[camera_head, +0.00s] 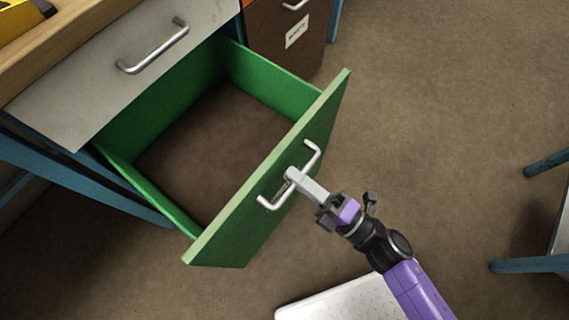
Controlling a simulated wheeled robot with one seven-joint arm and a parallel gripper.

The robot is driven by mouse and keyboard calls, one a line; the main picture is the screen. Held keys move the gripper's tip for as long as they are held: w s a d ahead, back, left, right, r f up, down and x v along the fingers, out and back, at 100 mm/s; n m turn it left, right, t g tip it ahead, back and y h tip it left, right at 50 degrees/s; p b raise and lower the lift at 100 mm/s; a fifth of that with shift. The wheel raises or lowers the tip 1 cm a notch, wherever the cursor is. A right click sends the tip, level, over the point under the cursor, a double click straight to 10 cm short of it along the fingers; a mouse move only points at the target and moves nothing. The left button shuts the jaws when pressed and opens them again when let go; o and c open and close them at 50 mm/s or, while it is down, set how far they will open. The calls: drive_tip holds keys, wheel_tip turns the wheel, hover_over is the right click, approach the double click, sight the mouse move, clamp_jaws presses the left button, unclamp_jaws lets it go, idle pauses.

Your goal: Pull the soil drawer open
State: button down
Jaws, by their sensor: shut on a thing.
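A green drawer (267,172) stands pulled well out from under a wooden-topped bench, and its brown inside shows nothing lying in it. Its front panel faces the lower right and carries a metal bar handle (311,153). My gripper (293,179) is shut on the middle of this handle, with my purple and black arm reaching in from the lower right. The fingertips partly hide the handle's middle.
A closed grey drawer (110,75) with a metal handle sits above the green one. A brown drawer (283,40) with a white label is behind. Blue legs (530,264) stand at the right edge. Brown floor (450,110) is clear at the right.

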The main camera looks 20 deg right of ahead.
drive_tip(key=shift+s, duration=0.2)
drive_tip(key=c, duration=1.4)
unclamp_jaws()
drive_tip(key=shift+d, duration=0.1)
drive_tip(key=v, duration=0.7)
drive_tip(key=shift+s+d+p, duration=0.2)
drive_tip(key=shift+s+p, duration=0.1)
drive_tip(key=shift+w+f, duration=0.1)
drive_tip(key=shift+f, duration=0.1)
